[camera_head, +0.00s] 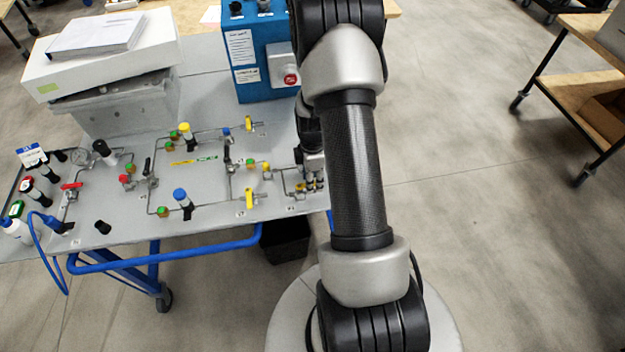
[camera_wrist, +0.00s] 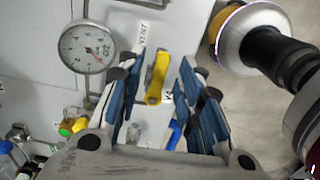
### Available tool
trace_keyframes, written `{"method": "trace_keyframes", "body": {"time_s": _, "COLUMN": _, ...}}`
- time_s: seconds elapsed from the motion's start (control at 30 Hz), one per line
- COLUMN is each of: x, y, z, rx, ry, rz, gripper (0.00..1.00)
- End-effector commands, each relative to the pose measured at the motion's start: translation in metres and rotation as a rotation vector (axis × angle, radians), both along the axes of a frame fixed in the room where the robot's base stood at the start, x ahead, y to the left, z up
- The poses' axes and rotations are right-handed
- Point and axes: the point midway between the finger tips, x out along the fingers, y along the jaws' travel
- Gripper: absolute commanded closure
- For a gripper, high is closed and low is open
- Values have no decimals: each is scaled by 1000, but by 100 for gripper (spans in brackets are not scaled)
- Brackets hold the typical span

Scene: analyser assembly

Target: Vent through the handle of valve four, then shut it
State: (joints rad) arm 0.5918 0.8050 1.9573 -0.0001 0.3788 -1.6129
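A yellow valve handle (camera_wrist: 157,77) lies between the two fingers of my gripper (camera_wrist: 160,66) in the wrist view. The fingers are open, with gaps on both sides of the handle. A label (camera_wrist: 144,29) stands beyond the handle, and a small label near its lower end is partly hidden; I cannot read a valve number clearly. In the head view my gripper (camera_head: 313,172) is at the right edge of the panel, largely covered by my arm. The handle between the fingers cannot be made out there.
A round gauge (camera_wrist: 87,48) stands left of the fingers. The panel (camera_head: 120,228) carries several other valves, including yellow handles (camera_head: 250,198) to the left. A blue box (camera_head: 262,85) with a red button stands behind. Open floor (camera_head: 470,220) lies to the right.

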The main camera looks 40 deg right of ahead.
Motion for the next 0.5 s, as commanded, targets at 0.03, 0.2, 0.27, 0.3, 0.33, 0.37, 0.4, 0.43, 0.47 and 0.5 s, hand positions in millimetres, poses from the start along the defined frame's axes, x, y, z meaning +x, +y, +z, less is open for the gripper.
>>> {"method": "trace_keyframes", "body": {"time_s": 0.03, "x": 0, "y": 0, "z": -2, "rx": 0, "ry": 0, "rz": 0, "gripper": 67}}
{"method": "trace_keyframes", "body": {"time_s": 0.2, "x": 0, "y": 0, "z": -3, "rx": 0, "ry": 0, "rz": 0, "gripper": 67}}
{"method": "trace_keyframes", "body": {"time_s": 0.27, "x": 0, "y": 0, "z": -3, "rx": 0, "ry": 0, "rz": 0, "gripper": 67}}
{"method": "trace_keyframes", "body": {"time_s": 0.3, "x": 0, "y": 0, "z": -3, "rx": 0, "ry": 0, "rz": 0, "gripper": 67}}
{"method": "trace_keyframes", "body": {"time_s": 0.33, "x": 0, "y": 0, "z": -3, "rx": 0, "ry": 0, "rz": 0, "gripper": 69}}
{"method": "trace_keyframes", "body": {"time_s": 0.37, "x": 0, "y": 0, "z": -3, "rx": 0, "ry": 0, "rz": 0, "gripper": 71}}
{"method": "trace_keyframes", "body": {"time_s": 0.4, "x": 0, "y": 0, "z": -3, "rx": 0, "ry": 0, "rz": 0, "gripper": 73}}
{"method": "trace_keyframes", "body": {"time_s": 0.43, "x": 0, "y": 0, "z": -3, "rx": 0, "ry": 0, "rz": 0, "gripper": 75}}
{"method": "trace_keyframes", "body": {"time_s": 0.47, "x": 0, "y": 0, "z": -3, "rx": 0, "ry": 0, "rz": 0, "gripper": 77}}
{"method": "trace_keyframes", "body": {"time_s": 0.5, "x": 0, "y": 0, "z": -3, "rx": 0, "ry": 0, "rz": 0, "gripper": 80}}
